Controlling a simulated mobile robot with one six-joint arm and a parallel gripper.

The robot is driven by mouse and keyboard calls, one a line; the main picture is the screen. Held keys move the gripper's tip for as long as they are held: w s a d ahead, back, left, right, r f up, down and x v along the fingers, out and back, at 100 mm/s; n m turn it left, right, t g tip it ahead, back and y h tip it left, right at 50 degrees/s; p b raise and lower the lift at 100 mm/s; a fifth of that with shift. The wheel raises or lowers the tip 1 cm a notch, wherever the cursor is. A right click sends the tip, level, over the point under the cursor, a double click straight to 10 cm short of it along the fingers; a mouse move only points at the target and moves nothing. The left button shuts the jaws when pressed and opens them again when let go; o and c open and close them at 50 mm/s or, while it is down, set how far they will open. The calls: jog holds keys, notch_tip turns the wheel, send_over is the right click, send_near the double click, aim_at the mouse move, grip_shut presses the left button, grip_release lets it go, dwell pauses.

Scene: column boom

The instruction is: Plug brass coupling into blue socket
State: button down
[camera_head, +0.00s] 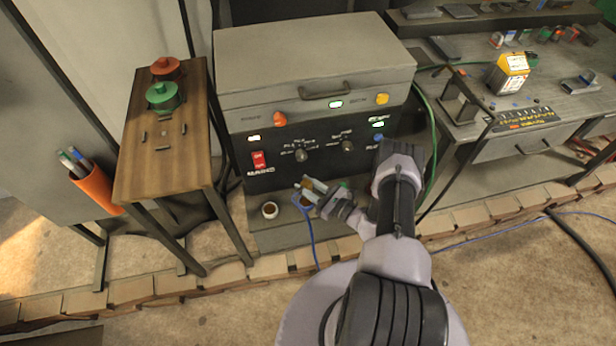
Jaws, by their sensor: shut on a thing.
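My gripper (314,193) is low in front of the grey machine, left of my arm's wrist. It is shut on the brass coupling (303,200), a small brownish piece with a blue cable (311,241) hanging from it. The fingers hide part of the coupling.
The panel (300,150) bears knobs, lights and a red switch. A wooden stand (160,185) is at left; a cluttered workbench (520,120) is at right. A green hose (433,140) runs beside my arm.

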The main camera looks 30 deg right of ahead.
notch_tip(320, 180, down, 6)
jog(key=b, duration=0.4)
jog(key=shift+w+a+b, duration=0.1)
jog(key=shift+b, duration=0.2)
dwell(1.0)
jog(key=shift+f+b, duration=0.55)
jog(key=shift+b, duration=0.2)
jog(key=c, duration=1.5)
grip_release()
jog(key=shift+c, duration=0.2)
jog(key=shift+o, duration=0.8)
jog(key=v, duration=1.1)
